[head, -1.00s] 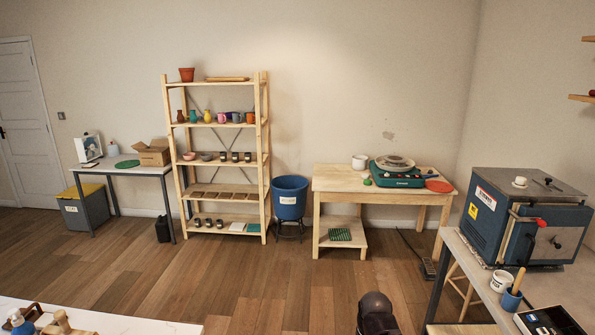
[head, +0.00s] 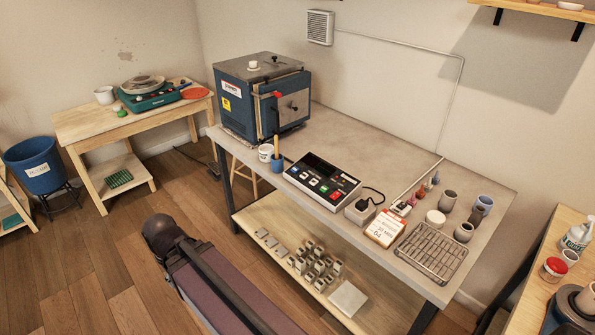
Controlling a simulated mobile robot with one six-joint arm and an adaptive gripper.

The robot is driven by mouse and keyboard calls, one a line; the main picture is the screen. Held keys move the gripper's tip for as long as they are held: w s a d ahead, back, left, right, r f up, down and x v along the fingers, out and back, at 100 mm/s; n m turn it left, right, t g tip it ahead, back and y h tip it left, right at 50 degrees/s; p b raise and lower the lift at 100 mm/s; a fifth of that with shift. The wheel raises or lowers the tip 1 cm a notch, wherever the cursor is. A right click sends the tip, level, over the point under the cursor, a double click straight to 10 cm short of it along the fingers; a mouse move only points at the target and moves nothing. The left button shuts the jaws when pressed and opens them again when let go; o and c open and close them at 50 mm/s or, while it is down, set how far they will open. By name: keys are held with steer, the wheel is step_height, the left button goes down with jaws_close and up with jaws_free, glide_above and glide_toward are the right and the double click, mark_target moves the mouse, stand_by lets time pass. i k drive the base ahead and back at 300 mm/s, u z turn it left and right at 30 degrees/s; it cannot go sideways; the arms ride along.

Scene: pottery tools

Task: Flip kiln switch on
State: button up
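The blue kiln (head: 245,112) with a grey lid stands at the back left of the grey-topped table, in the head view. A red handle or latch shows on its front edge. A black and grey control box (head: 322,181) with a dark display and red, green and white buttons lies in front of it. A small grey box with a black cable (head: 359,211) is to its right. My gripper is out of view.
My own arm or body link fills the lower left. A white cup (head: 265,152) and a blue cup with a stick (head: 277,163) stand by the kiln. A card (head: 385,228), a wire rack (head: 431,254) and several small pots occupy the table's right. Another wooden table is at lower right.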

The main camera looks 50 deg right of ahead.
mark_target(335, 196)
steer(key=z, duration=1.45)
steer(key=k, duration=0.6)
steer(key=z, duration=0.1)
steer(key=i, duration=0.6)
steer(key=z, duration=0.05)
